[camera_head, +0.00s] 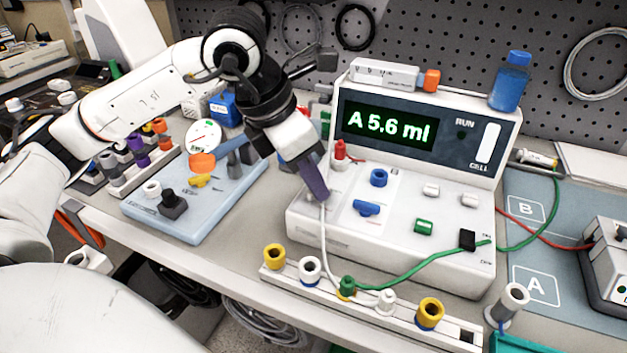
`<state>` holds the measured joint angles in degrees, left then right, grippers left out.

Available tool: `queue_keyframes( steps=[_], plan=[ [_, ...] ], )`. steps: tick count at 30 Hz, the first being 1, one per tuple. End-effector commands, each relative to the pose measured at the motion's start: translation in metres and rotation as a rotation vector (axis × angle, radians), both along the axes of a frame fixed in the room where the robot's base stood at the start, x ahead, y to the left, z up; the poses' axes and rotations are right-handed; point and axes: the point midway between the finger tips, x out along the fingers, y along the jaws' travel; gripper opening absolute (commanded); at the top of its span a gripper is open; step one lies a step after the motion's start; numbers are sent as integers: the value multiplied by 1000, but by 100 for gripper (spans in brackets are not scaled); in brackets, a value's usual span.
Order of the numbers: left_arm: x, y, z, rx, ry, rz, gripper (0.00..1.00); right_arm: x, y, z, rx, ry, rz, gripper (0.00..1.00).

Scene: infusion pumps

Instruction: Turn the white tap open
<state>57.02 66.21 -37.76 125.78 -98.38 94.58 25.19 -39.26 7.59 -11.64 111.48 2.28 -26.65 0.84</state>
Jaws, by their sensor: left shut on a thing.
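The white pump unit (300,231) has a display reading "A 5.6 ml". On its sloped panel are a red tap (340,150), two blue taps (378,178) and (367,208), a green knob (424,226), a black piece (467,239) and two small white knobs (430,190) and (470,200). My left gripper (314,192) points down at the panel's left edge. It is shut at the upper end of a white lead (325,245); its fingers hide exactly what they grip. The two white knobs stand clear, to its right. My right gripper is not in view.
A rail (400,317) with yellow, white and green posts runs along the front. A light blue board (225,212) with small knobs lies left. A blue bottle (510,82) stands atop the unit. Green and red leads (410,283) and (545,238) cross the right side.

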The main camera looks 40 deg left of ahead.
Motion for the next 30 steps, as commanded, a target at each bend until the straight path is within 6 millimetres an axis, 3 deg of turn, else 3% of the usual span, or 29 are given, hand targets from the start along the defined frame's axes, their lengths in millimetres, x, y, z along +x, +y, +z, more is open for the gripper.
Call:
queue_keyframes(
  steps=[13, 14, 17, 26, 30],
  plan=[
    [0, 0, 1, -1, -2, 14, 0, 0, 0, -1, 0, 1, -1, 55],
    [0, 0, 1, -1, -2, 13, 12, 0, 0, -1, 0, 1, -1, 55],
    [0, 0, 1, 0, -1, 13, 27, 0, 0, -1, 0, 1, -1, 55],
    [0, 0, 2, -1, -1, 11, 27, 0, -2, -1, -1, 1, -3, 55],
    [-4, 3, 14, 1, -4, 12, 27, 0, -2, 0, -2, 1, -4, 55]
  ],
)
